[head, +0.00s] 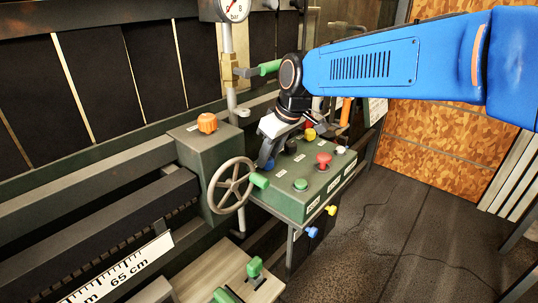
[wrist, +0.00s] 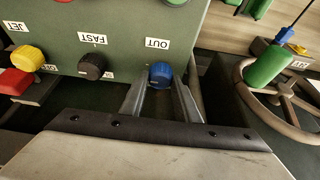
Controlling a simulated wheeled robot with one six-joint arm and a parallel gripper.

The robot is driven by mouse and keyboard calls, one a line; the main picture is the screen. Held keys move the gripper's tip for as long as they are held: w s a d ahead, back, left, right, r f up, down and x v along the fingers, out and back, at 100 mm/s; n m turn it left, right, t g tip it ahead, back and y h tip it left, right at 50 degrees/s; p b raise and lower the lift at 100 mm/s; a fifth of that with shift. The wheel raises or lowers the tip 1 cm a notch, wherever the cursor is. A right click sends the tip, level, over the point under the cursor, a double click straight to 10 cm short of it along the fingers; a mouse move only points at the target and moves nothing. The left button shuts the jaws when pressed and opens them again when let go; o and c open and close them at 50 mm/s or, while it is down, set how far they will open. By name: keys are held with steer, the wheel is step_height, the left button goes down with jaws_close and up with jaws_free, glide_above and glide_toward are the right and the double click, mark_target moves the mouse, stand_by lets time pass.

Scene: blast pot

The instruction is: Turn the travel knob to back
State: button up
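A blue knob (wrist: 160,74) labelled OUT sits on the green control panel (wrist: 115,40); it also shows beside my gripper in the head view (head: 269,164). My gripper (wrist: 160,88) is open, with one finger on each side of the blue knob. Whether either fingertip touches it is not clear. A black knob (wrist: 92,66) labelled FAST and a yellow knob (wrist: 28,58) labelled JET are to its left in the wrist view. No label reading travel or back is legible, so I cannot tell for certain which knob is the travel knob.
A handwheel (head: 231,186) with a green handle (head: 259,180) stands close to the panel's left end. A red mushroom button (head: 323,158) and a green button (head: 301,184) rise from the panel. Open floor (head: 400,230) lies to the right.

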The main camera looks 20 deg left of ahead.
steer(key=shift+c, duration=1)
steer(key=n+g, duration=0.1)
steer(key=n, duration=0.3)
steer(key=shift+w, duration=0.2)
steer(key=n+g, duration=0.2)
steer(key=n, duration=0.2)
steer(key=shift+w+n, duration=0.15)
steer(key=shift+n, duration=0.15)
steer(key=n+g, duration=0.1)
steer(key=n, duration=0.2)
steer(key=shift+w+a, duration=0.1)
steer(key=shift+n+g+h, duration=0.35)
steer(key=shift+n+h, duration=0.1)
steer(key=shift+n, duration=0.7)
steer(key=shift+n+g+h, duration=0.35)
steer(key=shift+n+h, duration=0.1)
steer(key=shift+n, duration=0.7)
